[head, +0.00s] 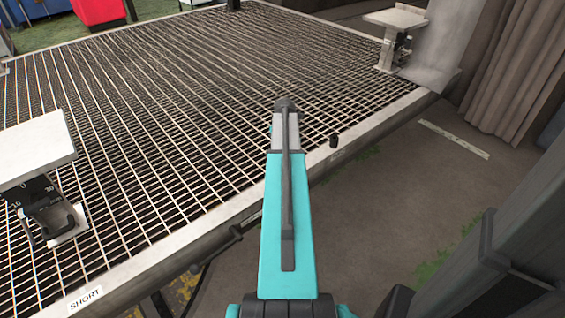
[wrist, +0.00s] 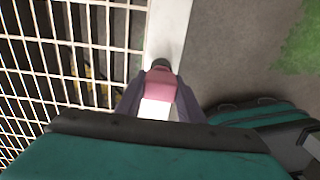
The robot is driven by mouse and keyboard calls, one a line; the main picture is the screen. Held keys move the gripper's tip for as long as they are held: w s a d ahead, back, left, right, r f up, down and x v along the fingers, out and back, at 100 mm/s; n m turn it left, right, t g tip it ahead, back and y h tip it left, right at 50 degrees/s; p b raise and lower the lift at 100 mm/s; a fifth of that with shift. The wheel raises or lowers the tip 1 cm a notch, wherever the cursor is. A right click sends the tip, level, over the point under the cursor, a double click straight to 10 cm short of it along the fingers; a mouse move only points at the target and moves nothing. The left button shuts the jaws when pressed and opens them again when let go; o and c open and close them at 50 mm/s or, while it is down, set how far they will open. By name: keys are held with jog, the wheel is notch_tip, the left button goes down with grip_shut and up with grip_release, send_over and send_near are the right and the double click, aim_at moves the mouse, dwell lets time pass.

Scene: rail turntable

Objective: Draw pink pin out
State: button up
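The pink pin (wrist: 160,87) shows in the middle of the wrist view, with a dark round end at its far side. My gripper (wrist: 161,88) has one dark finger on each side of the pin. I see no gap between the fingers and the pink body, so it looks shut on the pin. A white surface shows between the fingers on the near side of the pin. How the pin is seated is not visible. In the head view my teal arm hides the gripper and the pin.
The grated turntable deck (head: 150,100) fills the left of the head view, with a pale metal rim (head: 160,245). White-topped stands are at the left (head: 35,148) and far right (head: 398,18). Open pavement (head: 400,190) lies to the right. A "SHORT" label (head: 86,298) is on the rim.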

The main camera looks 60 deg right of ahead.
jog(key=c, duration=0.7)
jog(key=shift+o, duration=0.2)
jog(key=shift+s+r+p, duration=0.1)
jog(key=shift+r+p, duration=0.5)
jog(key=shift+p, duration=0.15)
jog(key=shift+r, duration=0.2)
jog(key=shift+r+p, duration=2.65)
jog(key=shift+r, duration=0.15)
jog(key=shift+r, duration=0.2)
jog(key=shift+r+p, duration=2)
jog(key=shift+r, duration=0.4)
